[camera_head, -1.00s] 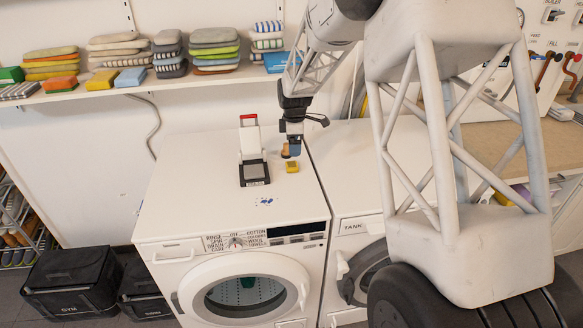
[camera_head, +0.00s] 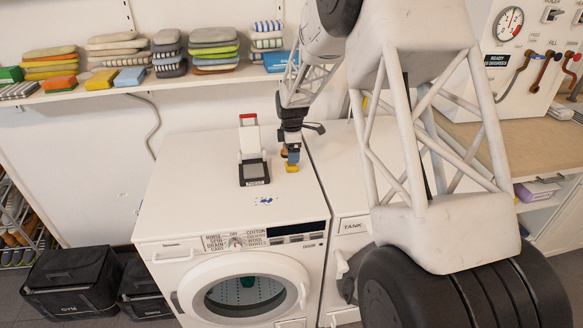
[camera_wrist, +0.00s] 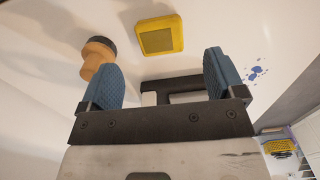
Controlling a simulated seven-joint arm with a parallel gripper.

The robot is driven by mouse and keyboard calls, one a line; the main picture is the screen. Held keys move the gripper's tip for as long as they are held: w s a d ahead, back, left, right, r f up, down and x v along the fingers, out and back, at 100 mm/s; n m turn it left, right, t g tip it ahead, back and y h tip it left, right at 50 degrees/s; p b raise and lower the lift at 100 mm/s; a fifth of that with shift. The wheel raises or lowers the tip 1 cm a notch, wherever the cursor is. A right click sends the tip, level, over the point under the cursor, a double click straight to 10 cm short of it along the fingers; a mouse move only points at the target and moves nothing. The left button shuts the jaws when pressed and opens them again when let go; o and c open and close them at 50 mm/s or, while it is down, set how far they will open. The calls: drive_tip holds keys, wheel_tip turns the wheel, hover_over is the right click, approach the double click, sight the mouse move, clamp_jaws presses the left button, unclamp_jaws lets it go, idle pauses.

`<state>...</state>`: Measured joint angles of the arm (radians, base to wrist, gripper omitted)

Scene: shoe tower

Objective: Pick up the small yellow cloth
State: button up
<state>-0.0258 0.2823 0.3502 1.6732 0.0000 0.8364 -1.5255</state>
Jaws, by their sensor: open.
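The small yellow cloth (camera_head: 292,168) is a square yellow pad lying on the white top of the washing machine. It also shows in the wrist view (camera_wrist: 160,37), ahead of my gripper's fingertips and between their lines. My gripper (camera_head: 291,156) is open and empty, just above the cloth in the head view. In the wrist view its two blue fingers (camera_wrist: 160,72) stand wide apart. The cloth is not between the fingertips.
A wooden knob-like object with a dark end (camera_wrist: 97,55) is close beside the left finger. A black-and-white device with a red handle (camera_head: 253,172) stands left of the cloth. Blue marks (camera_head: 264,200) are on the washer top (camera_head: 190,190). Folded cloths (camera_head: 213,50) lie on the shelf behind.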

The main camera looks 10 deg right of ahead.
drive_tip(key=shift+f, duration=0.25)
drive_tip(key=shift+f, duration=2.5)
drive_tip(key=c, duration=1)
drive_tip(key=shift+r, duration=0.75)
wheel_tip(320, 180, up, 2)
drive_tip(key=shift+r, duration=0.1)
drive_tip(key=s, duration=0.5)
drive_tip(key=s+r, duration=0.1)
drive_tip(key=s, duration=1)
drive_tip(key=shift+d+r, duration=0.15)
drive_tip(key=shift+d, duration=0.05)
